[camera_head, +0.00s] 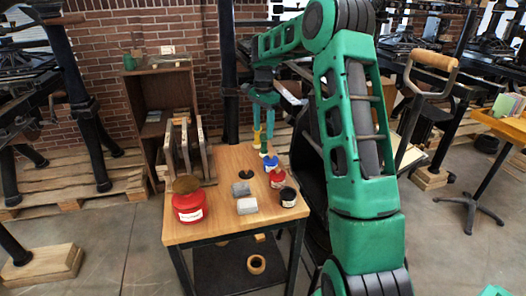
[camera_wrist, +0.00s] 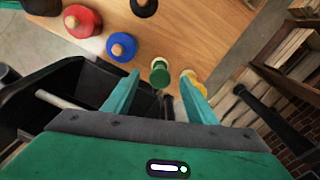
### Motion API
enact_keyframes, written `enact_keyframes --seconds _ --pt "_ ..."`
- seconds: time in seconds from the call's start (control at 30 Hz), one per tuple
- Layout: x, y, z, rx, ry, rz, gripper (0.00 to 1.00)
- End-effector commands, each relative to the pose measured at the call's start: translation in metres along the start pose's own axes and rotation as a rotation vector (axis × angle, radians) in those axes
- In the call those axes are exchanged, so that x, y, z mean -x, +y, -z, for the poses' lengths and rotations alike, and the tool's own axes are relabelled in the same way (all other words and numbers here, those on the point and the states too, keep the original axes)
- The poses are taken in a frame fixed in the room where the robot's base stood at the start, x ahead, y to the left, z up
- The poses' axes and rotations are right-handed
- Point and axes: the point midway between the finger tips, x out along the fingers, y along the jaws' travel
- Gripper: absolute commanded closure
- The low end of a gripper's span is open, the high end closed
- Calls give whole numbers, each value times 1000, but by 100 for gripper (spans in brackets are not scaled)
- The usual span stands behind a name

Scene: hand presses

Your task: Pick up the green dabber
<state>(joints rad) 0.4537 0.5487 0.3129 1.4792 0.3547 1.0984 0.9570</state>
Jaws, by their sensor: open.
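The green dabber (camera_wrist: 160,74) stands on the wooden table near its edge, with a pale knob on top. In the wrist view it shows between the tips of my open gripper (camera_wrist: 160,80). In the head view my gripper (camera_head: 264,128) points down over the table's far right corner, above the green dabber (camera_head: 263,153). The fingers look apart from it, with nothing held. A yellow dabber (camera_wrist: 198,84) is close beside it, partly hidden by the right finger. A blue dabber (camera_wrist: 121,48) stands on the other side.
A red dabber (camera_wrist: 82,21) and a black dabber (camera_head: 288,196) continue the row along the table edge.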

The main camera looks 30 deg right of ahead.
Motion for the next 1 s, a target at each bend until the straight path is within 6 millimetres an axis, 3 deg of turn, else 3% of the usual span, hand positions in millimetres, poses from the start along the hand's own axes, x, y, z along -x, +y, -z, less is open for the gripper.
enact_keyframes --seconds 0.2,0.47,0.8,1.0 --pt "-31 1 0 2 0 -1 48" --pt "-44 0 2 2 0 -1 48" --pt "-86 -2 7 3 0 0 48" --pt "-91 -2 7 3 1 0 48"
